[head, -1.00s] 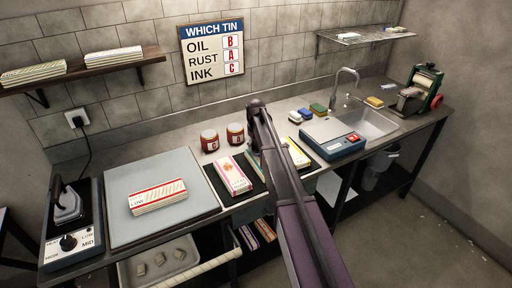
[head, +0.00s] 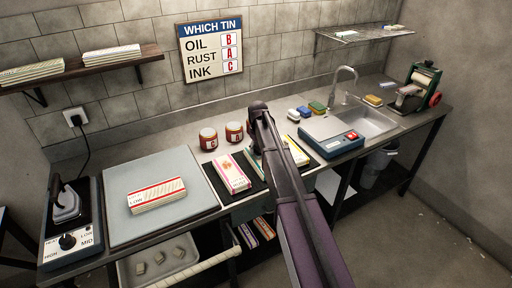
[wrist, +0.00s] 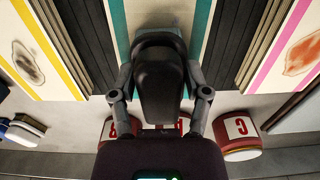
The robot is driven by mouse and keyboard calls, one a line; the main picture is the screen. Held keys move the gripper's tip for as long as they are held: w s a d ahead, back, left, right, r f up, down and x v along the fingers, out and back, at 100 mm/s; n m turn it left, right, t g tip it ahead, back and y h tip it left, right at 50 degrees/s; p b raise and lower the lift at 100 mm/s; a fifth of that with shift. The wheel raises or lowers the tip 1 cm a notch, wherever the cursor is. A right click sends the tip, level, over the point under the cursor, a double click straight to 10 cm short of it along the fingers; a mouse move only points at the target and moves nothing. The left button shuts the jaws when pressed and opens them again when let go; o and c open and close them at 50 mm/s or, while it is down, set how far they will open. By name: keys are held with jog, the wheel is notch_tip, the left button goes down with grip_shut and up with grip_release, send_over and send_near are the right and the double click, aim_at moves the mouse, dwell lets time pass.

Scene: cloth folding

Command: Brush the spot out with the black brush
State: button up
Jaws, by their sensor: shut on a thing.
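My gripper (wrist: 160,100) is shut on the black brush (wrist: 159,75), which hangs over the middle cloth. This white cloth (wrist: 133,12) has teal edges and lies between dark ribbed strips. The yellow-striped cloth (wrist: 35,45) bears a dark grey spot (wrist: 27,62). In the head view my arm hides most of the middle cloth and the brush. I cannot tell whether the brush touches the cloth.
Red-labelled tins stand behind the cloths, one marked C (wrist: 240,135). A sign (head: 211,48) pairs oil with B, rust with A, ink with C. A pressing board (head: 120,222) with a folded cloth and an iron (head: 66,205) are left. A scale (head: 331,137) and sink (head: 368,122) are right.

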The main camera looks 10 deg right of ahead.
jog(key=shift+s+d, duration=0.1)
jog(key=shift+s, duration=0.3)
jog(key=shift+s+d, duration=0.25)
jog(key=shift+s, duration=0.55)
jog(key=shift+s+d, duration=0.2)
jog(key=shift+s, duration=0.6)
jog(key=shift+r, duration=0.1)
jog(key=shift+r+p, duration=2.95)
jog(key=shift+p, duration=0.2)
jog(key=shift+r, duration=0.1)
jog(key=shift+r+p, duration=1.45)
jog(key=shift+p, duration=0.05)
jog(key=shift+f, duration=0.15)
jog(key=shift+f+b, duration=0.45)
jog(key=shift+b, duration=0.15)
jog(key=shift+f, duration=0.1)
